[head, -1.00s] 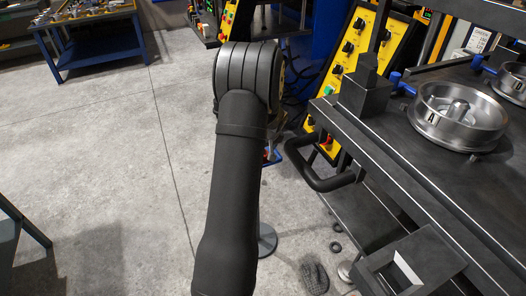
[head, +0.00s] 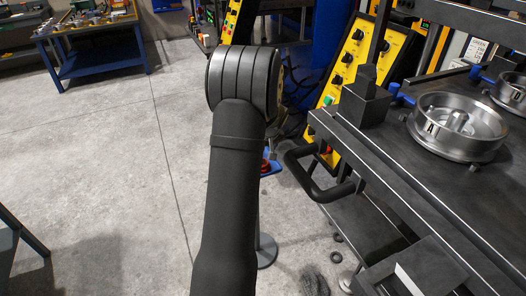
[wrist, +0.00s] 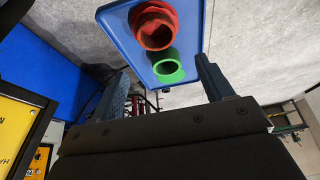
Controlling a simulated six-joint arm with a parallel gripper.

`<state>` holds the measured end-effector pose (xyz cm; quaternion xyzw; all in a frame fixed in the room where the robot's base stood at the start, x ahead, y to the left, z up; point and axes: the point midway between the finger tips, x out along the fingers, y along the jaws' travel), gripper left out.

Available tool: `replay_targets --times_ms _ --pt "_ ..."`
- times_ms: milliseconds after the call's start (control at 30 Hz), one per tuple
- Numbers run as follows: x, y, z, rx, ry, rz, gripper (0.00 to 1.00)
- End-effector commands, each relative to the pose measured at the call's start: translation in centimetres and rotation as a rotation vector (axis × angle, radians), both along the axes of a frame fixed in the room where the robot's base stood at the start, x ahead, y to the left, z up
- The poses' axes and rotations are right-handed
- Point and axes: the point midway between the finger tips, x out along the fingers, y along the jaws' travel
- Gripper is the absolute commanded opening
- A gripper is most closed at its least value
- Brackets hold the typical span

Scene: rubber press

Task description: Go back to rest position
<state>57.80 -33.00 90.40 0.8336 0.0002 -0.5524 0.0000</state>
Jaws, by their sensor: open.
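My gripper (wrist: 161,66) is open in the wrist view, its two dark fingers apart with nothing held between them. I cannot tell the exact gap between the fingers and the tray. In the head view my dark arm stretches up the middle and hides the gripper.
At right stands a dark press bench (head: 400,185) with a black handle (head: 318,190) reaching toward my arm. It bears a round metal mould (head: 428,130) marked A and a second mould (head: 507,92). Yellow control panels (head: 345,70) stand behind. The left floor is open, before a blue workbench (head: 97,65).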

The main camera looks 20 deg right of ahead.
Motion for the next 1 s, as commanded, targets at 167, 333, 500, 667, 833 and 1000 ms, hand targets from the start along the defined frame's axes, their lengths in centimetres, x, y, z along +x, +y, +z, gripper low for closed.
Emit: replay_targets --times_ms 167,333,500,667,833,1000 --pt "0.0 0.0 0.1 0.000 0.000 0.000 0.73" --pt "0.0 0.0 0.1 0.000 0.000 0.000 0.73" --pt "0.0 0.0 0.1 0.000 0.000 0.000 0.73" --pt "0.0 0.0 0.1 0.000 0.000 0.000 0.73" --pt "0.0 0.0 -0.8 0.000 0.001 -0.001 0.73" --pt "0.0 0.0 -2.9 0.001 0.002 -0.001 0.73"
